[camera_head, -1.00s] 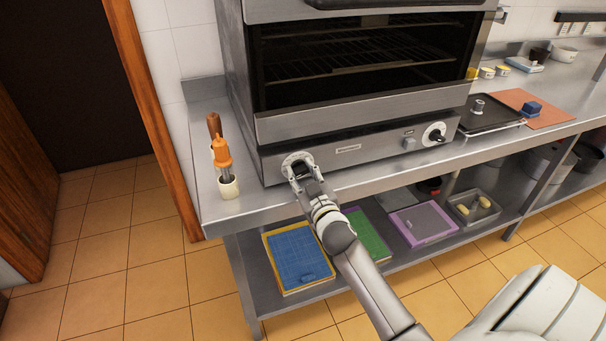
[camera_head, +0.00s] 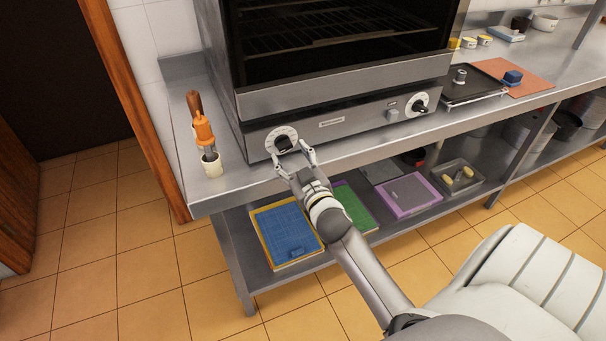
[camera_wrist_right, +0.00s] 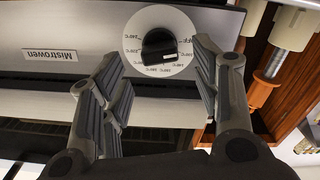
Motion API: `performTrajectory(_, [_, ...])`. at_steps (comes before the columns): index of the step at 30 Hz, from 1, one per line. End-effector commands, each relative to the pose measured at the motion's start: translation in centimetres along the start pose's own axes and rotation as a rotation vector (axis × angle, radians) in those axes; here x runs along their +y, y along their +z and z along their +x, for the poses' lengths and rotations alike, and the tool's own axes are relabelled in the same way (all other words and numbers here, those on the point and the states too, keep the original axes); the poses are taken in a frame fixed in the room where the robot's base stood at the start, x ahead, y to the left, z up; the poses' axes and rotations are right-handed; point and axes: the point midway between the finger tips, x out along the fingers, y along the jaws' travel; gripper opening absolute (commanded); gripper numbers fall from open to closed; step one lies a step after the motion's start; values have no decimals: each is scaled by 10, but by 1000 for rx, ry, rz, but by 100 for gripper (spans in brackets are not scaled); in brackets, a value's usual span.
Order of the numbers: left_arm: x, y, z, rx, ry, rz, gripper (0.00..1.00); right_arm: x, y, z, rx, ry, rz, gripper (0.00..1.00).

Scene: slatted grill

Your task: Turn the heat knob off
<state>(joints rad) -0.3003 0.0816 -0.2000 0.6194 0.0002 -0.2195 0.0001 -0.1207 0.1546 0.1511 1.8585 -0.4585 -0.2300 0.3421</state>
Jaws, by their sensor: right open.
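A dark heat knob (camera_head: 283,143) sits on a round white dial at the left end of the oven's front panel. In the right wrist view the knob (camera_wrist_right: 159,47) has a black grip and small temperature marks around it. My right gripper (camera_head: 292,156) is open in front of this dial, its fingers spread. In the wrist view the open right gripper (camera_wrist_right: 160,62) has one finger on each side of the knob, with a gap on both sides. The depth between fingertips and knob is hard to tell. My left gripper is not in view.
A second knob (camera_head: 420,104) is on the panel's right end. A black tray (camera_head: 470,84) lies to the right. Coloured boards, including a blue one (camera_head: 286,232), lie on the shelf below.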

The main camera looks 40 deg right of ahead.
Motion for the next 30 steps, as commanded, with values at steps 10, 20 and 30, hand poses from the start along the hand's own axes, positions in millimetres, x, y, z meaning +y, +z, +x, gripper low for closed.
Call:
performTrajectory(10, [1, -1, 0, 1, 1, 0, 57, 0, 1, -62, -3, 0, 0, 57])
performTrajectory(20, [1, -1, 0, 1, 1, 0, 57, 0, 0, -80, 0, 0, -1, 57])
performTrajectory(30, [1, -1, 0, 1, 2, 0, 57, 0, 0, -79, 0, 0, -1, 57])
